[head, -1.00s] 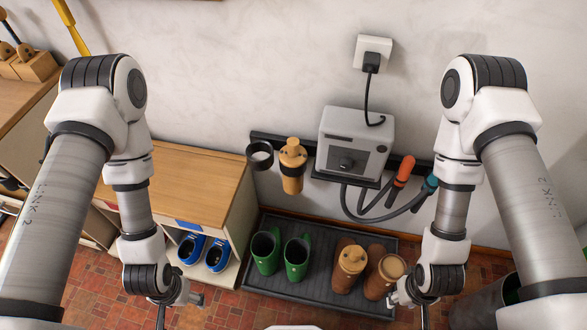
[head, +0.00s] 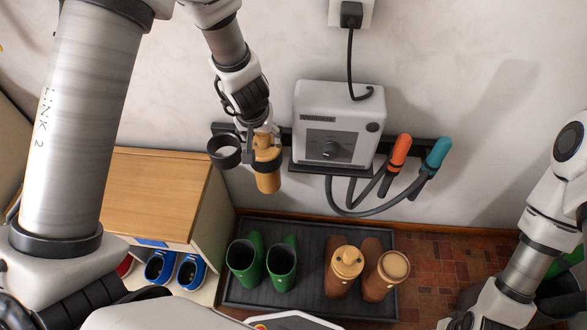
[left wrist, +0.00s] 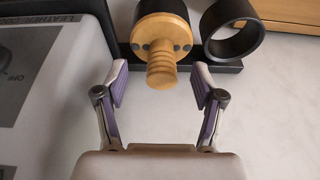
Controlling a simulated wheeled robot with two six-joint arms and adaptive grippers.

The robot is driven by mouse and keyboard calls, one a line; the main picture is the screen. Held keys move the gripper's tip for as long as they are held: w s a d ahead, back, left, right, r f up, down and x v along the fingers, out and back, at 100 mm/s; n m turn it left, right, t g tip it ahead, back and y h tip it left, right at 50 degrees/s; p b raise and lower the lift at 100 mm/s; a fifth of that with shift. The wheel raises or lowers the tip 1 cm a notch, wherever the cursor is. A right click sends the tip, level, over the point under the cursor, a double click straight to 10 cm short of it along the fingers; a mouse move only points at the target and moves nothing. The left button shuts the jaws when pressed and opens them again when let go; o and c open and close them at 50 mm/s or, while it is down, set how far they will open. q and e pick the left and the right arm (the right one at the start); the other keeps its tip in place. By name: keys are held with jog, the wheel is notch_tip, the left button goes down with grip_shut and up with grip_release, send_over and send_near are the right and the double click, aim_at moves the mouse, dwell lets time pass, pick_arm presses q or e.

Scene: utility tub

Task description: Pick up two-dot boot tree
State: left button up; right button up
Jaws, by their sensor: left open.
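A wooden boot tree (head: 268,180) hangs upright in a black ring on the wall rail, left of the grey machine. In the left wrist view its round top (left wrist: 160,28) has a ribbed knob and small dark dots; I cannot count them surely. My left gripper (head: 262,134) is right above it. In the left wrist view the open gripper (left wrist: 160,82) has a finger on each side of the knob, apart from it.
An empty black ring (head: 223,151) is beside the hanging tree. The grey machine (head: 338,122) with its hoses and orange and teal nozzles is close on the right. Below, a dark tray (head: 310,232) holds green boots (head: 281,262) and brown boots. A wooden-topped cabinet (head: 160,195) stands left.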

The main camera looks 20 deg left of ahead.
aim_at(263, 138)
pick_arm(q)
jog(key=shift+w+r+t, duration=0.3)
jog(key=shift+w+r, duration=0.1)
jog(key=shift+a+b, duration=0.1)
jog(key=shift+b, duration=0.35)
jog(key=b+x, duration=0.3)
jog(key=x, duration=0.3)
jog(key=shift+w+a+f, duration=0.1)
jog(key=shift+a+f, duration=0.05)
jog(key=shift+f, duration=0.05)
jog(key=shift+w+a+f, duration=0.1)
jog(key=shift+w+f, duration=0.1)
jog(key=shift+f, duration=0.05)
jog(key=shift+r, duration=0.1)
pick_arm(e)
notch_tip(263, 138, down, 5)
jog(key=shift+a+f, duration=0.1)
pick_arm(q)
grip_shut()
pick_arm(e)
jog(key=shift+s, duration=0.1)
